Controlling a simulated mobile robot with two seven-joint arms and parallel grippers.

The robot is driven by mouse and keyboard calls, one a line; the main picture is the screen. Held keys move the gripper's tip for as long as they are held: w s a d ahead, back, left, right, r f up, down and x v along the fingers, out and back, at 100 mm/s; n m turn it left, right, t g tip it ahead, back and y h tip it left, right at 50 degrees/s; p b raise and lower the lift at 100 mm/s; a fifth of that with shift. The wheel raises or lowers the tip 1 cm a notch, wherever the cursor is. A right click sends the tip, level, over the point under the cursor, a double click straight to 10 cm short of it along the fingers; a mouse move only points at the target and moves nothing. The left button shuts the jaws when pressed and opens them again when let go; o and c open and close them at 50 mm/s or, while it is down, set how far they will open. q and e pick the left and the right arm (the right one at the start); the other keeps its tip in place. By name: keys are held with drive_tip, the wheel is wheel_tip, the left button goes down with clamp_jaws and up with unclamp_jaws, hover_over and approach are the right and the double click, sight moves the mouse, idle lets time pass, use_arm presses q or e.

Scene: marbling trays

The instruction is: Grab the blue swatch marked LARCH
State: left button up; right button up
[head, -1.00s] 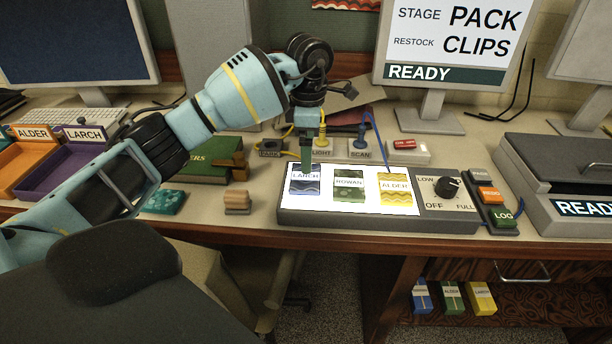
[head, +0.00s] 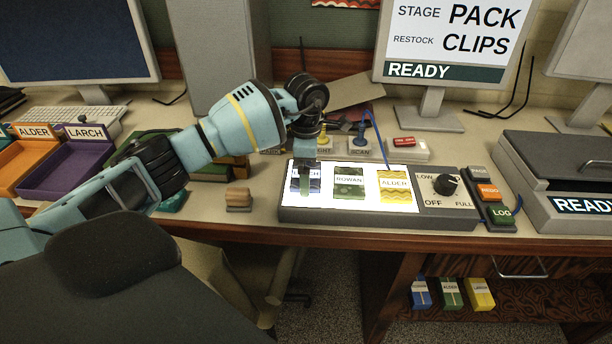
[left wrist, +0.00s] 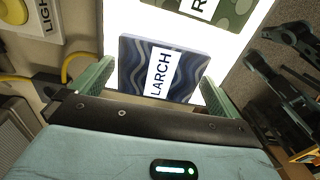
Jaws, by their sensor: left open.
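The blue swatch marked LARCH (head: 299,184) lies at the left end of the lit panel (head: 326,203), partly hidden by my gripper in the head view. In the left wrist view the LARCH swatch (left wrist: 185,72) shows wavy blue and grey bands and a white label. My left gripper (head: 306,190) is over it, pointing down. In the left wrist view its green fingers (left wrist: 155,85) stand open, one on either side of the swatch, with no grip on it visible. My right gripper is not in view.
The green ROWAN swatch (head: 349,183) and yellow ALDER swatch (head: 395,187) lie to the right on the panel. A dial (head: 446,185) and buttons (head: 490,193) are further right. A wooden block (head: 238,199) stands left of the panel. Purple (head: 62,186) and orange trays (head: 22,153) are at far left.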

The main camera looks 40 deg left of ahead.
use_arm(q)
drive_tip(key=c, duration=0.7)
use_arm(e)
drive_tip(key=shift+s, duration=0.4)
use_arm(q)
drive_tip(key=shift+r, duration=0.1)
drive_tip(key=shift+r, duration=0.5)
wheel_tip(320, 180, up, 3)
drive_tip(key=shift+r+p, duration=0.15)
drive_tip(key=shift+p, duration=0.75)
drive_tip(key=s+d+p, duration=0.2)
drive_tip(key=s+d+r+p, duration=0.1)
drive_tip(key=s+d+p, duration=0.1)
drive_tip(key=s+d, duration=0.1)
drive_tip(key=shift+d+r, duration=0.15)
drive_tip(key=shift+d, duration=0.05)
drive_tip(key=shift+s+d+f, duration=0.2)
drive_tip(key=shift+s+d, duration=1.35)
drive_tip(key=shift+s+d+f, duration=0.15)
drive_tip(key=shift+s+d, duration=1.35)
drive_tip(key=shift+s, duration=0.05)
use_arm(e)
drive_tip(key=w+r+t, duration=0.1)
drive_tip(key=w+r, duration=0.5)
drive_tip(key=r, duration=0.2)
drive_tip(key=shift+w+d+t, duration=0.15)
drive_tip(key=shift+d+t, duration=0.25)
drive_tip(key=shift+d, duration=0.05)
